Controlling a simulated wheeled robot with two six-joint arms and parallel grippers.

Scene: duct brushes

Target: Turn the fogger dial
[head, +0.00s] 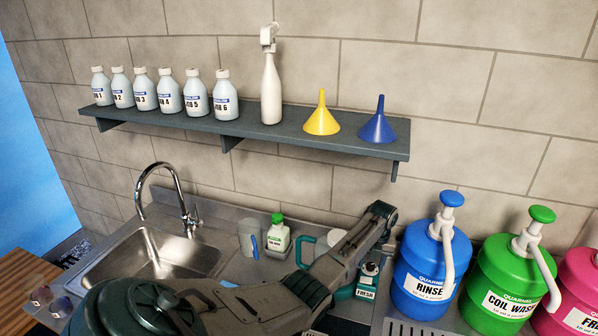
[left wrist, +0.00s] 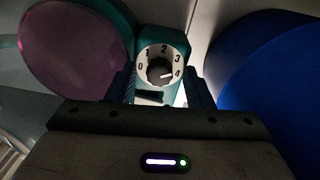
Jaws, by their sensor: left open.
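The fogger (head: 368,282) is a small teal device with a "FRESH" label, standing on the counter left of the blue jug, partly hidden behind my left arm. Its dial (left wrist: 160,72) shows in the left wrist view as a white face marked 0 to 4 with a dark round knob. The knob's pale mark points right, toward the 4. My left gripper (left wrist: 160,84) is open, with one finger on each side of the dial's lower part; I cannot tell whether they touch it. My right gripper is not in view.
A blue "RINSE" jug (head: 430,270) stands close to the right of the fogger, with a green jug (head: 500,285) beyond. A small green-capped bottle (head: 278,237) and a grey cup (head: 249,238) stand near the sink (head: 165,255). A shelf (head: 290,135) with bottles and funnels hangs above.

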